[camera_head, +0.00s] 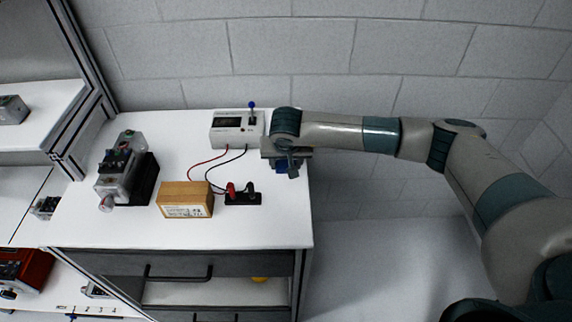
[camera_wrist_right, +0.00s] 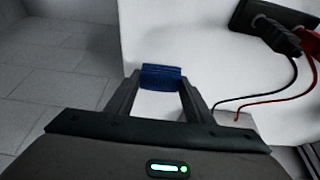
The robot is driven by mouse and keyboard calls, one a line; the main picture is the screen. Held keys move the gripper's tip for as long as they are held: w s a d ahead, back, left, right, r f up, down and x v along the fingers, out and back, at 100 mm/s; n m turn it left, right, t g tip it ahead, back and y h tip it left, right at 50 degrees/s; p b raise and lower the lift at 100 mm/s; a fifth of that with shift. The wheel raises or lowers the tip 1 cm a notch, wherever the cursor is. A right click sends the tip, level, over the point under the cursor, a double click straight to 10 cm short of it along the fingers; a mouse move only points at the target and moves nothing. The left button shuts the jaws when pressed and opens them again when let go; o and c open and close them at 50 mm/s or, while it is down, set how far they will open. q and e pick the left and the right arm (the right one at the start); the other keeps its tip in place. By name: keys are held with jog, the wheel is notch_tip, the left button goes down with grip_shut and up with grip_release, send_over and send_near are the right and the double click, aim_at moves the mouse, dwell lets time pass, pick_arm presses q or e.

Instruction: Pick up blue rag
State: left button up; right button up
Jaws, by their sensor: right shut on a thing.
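The blue rag (camera_wrist_right: 161,77) lies between the fingertips of my right gripper (camera_wrist_right: 160,84) in the right wrist view, near the edge of the white bench top. My right gripper is shut on it. In the head view, my right gripper (camera_head: 288,165) is at the right edge of the bench, and a small bit of the blue rag (camera_head: 281,167) shows beneath it. Most of the rag is hidden there by the gripper. I cannot tell whether the rag is clear of the surface. My left gripper is in neither view.
On the white bench (camera_head: 255,225) stand a white meter box (camera_head: 236,130) with red and black leads, a black terminal block (camera_head: 243,198), a wooden box (camera_head: 185,200) and a grey motor device (camera_head: 125,170). A metal frame post (camera_head: 90,85) rises at left. The front middle is clear.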

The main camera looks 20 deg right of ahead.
aim_at(288, 165)
jog(key=r+b, duration=0.1)
jog(key=r, duration=0.1)
jog(key=r+b, duration=0.1)
jog(key=shift+s+d+r+b, duration=0.15)
jog(key=shift+d+r+b, duration=0.15)
jog(key=shift+r+b, duration=0.05)
jog(key=s+d+r+b, duration=0.4)
jog(key=s+d+r, duration=0.2)
jog(key=d+r, duration=0.1)
jog(key=shift+s+d+b, duration=0.35)
jog(key=shift+s+d, duration=0.05)
jog(key=shift+d, duration=0.5)
